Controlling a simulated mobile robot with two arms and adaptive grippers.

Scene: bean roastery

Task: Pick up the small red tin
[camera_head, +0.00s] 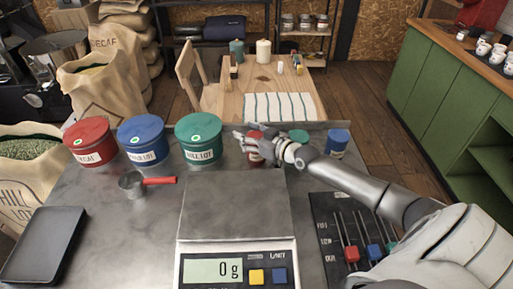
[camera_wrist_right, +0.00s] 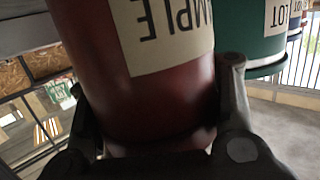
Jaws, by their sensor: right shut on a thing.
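The small red tin (camera_head: 256,157) stands at the back of the metal table, right of the large green tin. In the right wrist view the red tin (camera_wrist_right: 150,95) fills the middle, with part of a pale label reading "MPLE" upside down. My right gripper (camera_head: 262,141) reaches it from the right in the head view. Its fingers (camera_wrist_right: 158,115) lie on both sides of the tin and are shut on it. I cannot tell whether the tin's base touches the table. My left gripper is not in view.
Large red (camera_head: 89,143), blue (camera_head: 143,143) and green (camera_head: 199,142) tins stand to the left. Small green (camera_head: 299,136) and blue (camera_head: 337,142) tins stand to the right. A scale (camera_head: 236,205) reading 0 g, a red-handled scoop (camera_head: 134,184) and a slider panel (camera_head: 343,225) lie nearer.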

